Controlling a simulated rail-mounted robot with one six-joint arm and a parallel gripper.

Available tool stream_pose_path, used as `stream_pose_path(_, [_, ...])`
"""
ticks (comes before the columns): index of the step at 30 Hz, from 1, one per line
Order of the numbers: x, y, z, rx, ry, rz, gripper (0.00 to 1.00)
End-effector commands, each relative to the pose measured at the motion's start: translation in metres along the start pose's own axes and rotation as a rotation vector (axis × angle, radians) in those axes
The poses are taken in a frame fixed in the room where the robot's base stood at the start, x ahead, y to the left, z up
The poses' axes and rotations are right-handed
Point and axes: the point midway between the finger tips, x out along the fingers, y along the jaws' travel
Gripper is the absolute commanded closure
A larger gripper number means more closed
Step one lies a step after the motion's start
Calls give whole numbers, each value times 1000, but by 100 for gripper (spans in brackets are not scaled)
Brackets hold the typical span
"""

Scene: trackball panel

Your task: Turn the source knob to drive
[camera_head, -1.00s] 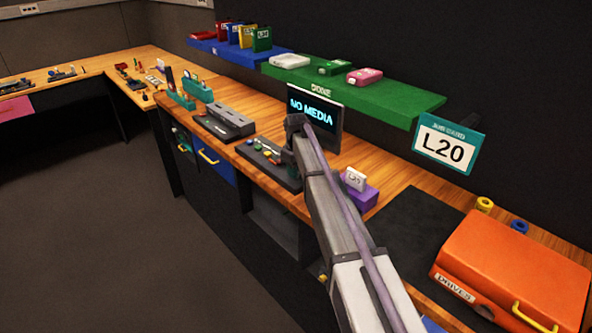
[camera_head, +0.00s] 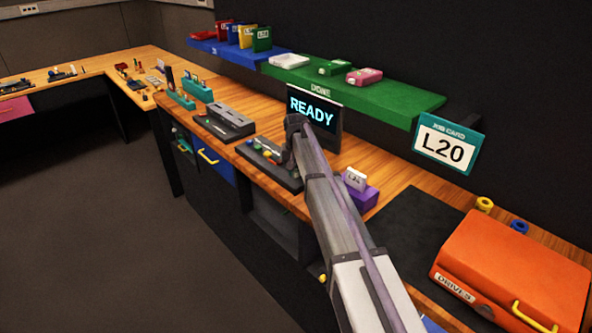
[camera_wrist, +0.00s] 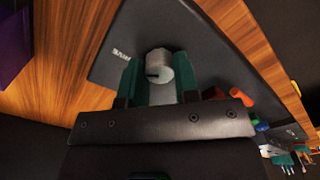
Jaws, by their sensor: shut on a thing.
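The source knob (camera_wrist: 158,68) is a light grey round knob with a dark mark, on the dark control panel (camera_wrist: 185,28). In the wrist view my gripper (camera_wrist: 157,75) has its two green fingers on either side of the knob, shut on it. Small white lettering on the panel beside the knob is too small to read. In the head view my arm hides the knob and gripper; the panel (camera_head: 262,152) shows to the left of my arm. The screen (camera_head: 318,118) behind reads READY.
Coloured controls, including an orange one (camera_wrist: 239,97), stand on the panel near the gripper. A purple holder (camera_head: 358,195) with an L-marked card stands right of my arm. An orange DRIVES case (camera_head: 515,265) is at far right. A green shelf (camera_head: 395,105) hangs above the bench.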

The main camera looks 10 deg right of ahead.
Motion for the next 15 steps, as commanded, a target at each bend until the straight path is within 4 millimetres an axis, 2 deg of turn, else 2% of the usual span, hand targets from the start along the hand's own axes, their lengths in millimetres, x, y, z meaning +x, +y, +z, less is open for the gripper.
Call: stream_pose_path(15, [0, 0, 0, 77, -1, 0, 95])
